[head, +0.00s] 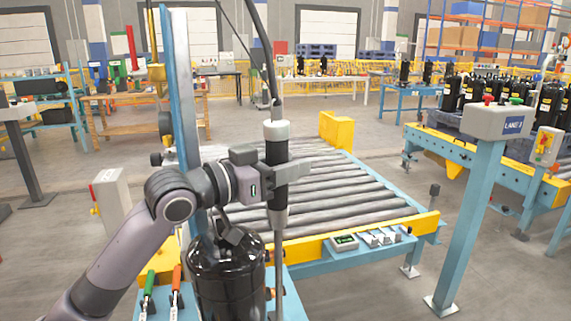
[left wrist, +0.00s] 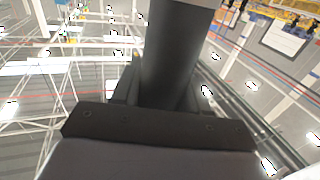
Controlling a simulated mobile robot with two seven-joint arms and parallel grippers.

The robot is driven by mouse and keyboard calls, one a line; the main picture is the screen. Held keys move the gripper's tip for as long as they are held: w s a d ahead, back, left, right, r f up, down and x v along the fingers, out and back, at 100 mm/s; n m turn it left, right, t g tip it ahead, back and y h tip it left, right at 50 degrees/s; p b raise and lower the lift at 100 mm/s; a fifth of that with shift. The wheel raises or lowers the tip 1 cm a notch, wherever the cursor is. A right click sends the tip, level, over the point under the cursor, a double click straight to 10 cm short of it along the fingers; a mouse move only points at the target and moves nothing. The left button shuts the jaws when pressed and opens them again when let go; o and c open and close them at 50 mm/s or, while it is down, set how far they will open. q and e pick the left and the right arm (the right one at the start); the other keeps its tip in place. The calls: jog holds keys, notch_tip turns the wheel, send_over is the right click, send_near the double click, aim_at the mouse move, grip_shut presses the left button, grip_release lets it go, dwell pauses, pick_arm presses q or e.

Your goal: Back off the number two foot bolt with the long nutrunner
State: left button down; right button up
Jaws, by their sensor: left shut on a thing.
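The long nutrunner (head: 277,133) hangs upright from a dark cable, with a pale cap, black body and a long thin shaft reaching down beside the compressor. My left gripper (head: 287,174) is shut around its body. In the left wrist view the nutrunner (left wrist: 176,58) is a dark cylinder rising from between the fingers of my left gripper (left wrist: 165,105). A glossy black compressor (head: 228,275) stands at the bottom, just left of the shaft. The shaft's lower end leaves the picture, so the foot bolts and any contact with them are hidden. My right gripper is out of view.
A blue post (head: 181,100) rises at left. Green and orange handled tools (head: 148,284) sit left of the compressor. A LANE sign pedestal (head: 475,200) stands at right.

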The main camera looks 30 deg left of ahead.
aim_at(285, 147)
pick_arm(q)
jog(key=shift+f+b, duration=0.6)
jog(key=shift+f, duration=0.25)
dwell(0.3)
jog(key=shift+s+d+f, duration=0.1)
jog(key=shift+s+f, duration=0.05)
jog(key=shift+f, duration=0.15)
dwell(1.6)
jog(key=shift+r, duration=0.1)
jog(key=r+p, duration=0.2)
jog(key=p, duration=0.1)
jog(key=shift+w+r, duration=0.2)
jog(key=shift+r, duration=0.1)
jog(key=shift+s+r+p, duration=0.1)
jog(key=shift+r+p, duration=0.85)
jog(key=shift+r, duration=0.35)
